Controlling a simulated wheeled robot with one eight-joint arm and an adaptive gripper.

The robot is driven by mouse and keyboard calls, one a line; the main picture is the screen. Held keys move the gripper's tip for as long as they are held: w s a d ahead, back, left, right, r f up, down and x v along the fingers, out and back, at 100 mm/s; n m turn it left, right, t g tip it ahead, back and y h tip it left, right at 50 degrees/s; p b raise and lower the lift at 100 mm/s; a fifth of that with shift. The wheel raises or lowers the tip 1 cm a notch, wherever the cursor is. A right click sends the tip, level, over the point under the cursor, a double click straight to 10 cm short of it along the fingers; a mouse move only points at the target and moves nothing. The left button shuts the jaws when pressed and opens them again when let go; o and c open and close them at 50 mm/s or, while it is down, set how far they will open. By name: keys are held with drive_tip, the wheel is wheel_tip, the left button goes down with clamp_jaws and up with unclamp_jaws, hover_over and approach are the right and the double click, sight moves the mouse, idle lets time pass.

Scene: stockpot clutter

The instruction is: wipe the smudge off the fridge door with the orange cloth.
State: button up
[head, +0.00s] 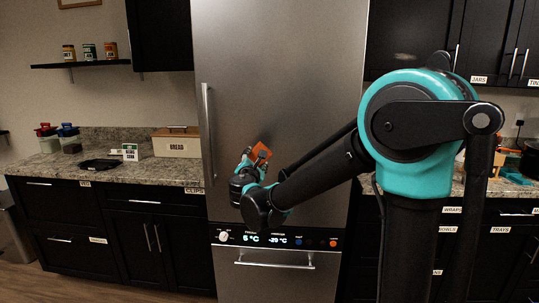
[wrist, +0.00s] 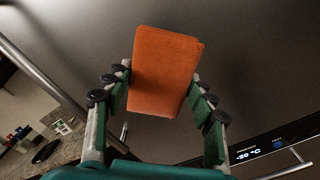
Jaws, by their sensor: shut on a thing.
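The orange cloth (wrist: 165,70) is a folded, block-like pad held between the two fingers of my gripper (wrist: 162,88) in the wrist view. In the head view the cloth (head: 260,151) shows at the tip of my gripper (head: 256,160), in front of the fridge door (head: 285,60). The door is brushed grey steel with a long vertical handle at its left. I cannot tell whether the cloth touches the door. No clear smudge shows on the visible door; my arm and the cloth hide part of it.
The fridge handle (head: 208,135) stands out to the left of my gripper. A control panel (head: 275,239) with a knob and displays lies below, above a drawer handle (head: 273,265). A counter (head: 135,170) with a bread box (head: 176,142) is at left.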

sight(270, 148)
drive_tip(key=shift+w, duration=0.1)
drive_tip(key=w, duration=0.7)
drive_tip(key=shift+d, duration=0.15)
drive_tip(key=shift+w, duration=1.05)
idle(0.8)
drive_tip(key=shift+s+d, duration=0.2)
drive_tip(key=shift+d, duration=1.8)
drive_tip(key=shift+w, duration=0.15)
drive_tip(key=shift+a, duration=0.1)
drive_tip(key=shift+w+a, duration=0.1)
drive_tip(key=shift+a, duration=0.75)
drive_tip(key=shift+w+a, duration=0.1)
drive_tip(key=shift+a, duration=0.95)
drive_tip(key=shift+c, duration=0.9)
